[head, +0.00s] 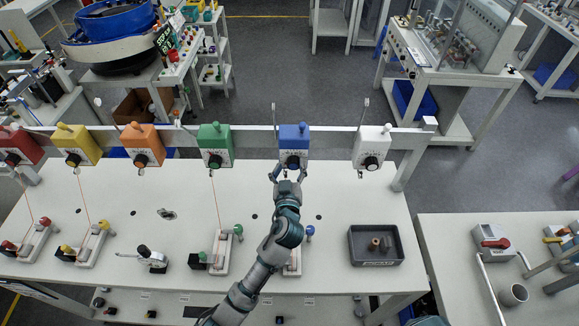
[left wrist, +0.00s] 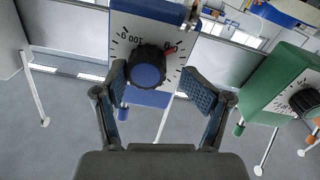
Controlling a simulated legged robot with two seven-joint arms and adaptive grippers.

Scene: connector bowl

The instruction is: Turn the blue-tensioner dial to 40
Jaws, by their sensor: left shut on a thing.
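The blue tensioner (head: 294,137) hangs on the rail at the far side of the table. It also shows in the left wrist view (left wrist: 150,97), with a white scale face. Its round dial (left wrist: 148,66) has a black knurled rim, a blue cap and a red mark at the upper right. A "100" shows on the scale; I cannot read the number at the red mark. My left gripper (head: 288,169) is at the dial, its two fingers (left wrist: 155,82) on either side, shut on it. In the head view the gripper partly hides the dial. My right gripper is not in view.
A green tensioner (head: 215,140) hangs left of the blue one and a white tensioner (head: 372,146) right. Orange, yellow and red ones hang further left. A dark tray (head: 353,251) stands on the white table (head: 340,190) at right. The table between tray and rail is mostly clear.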

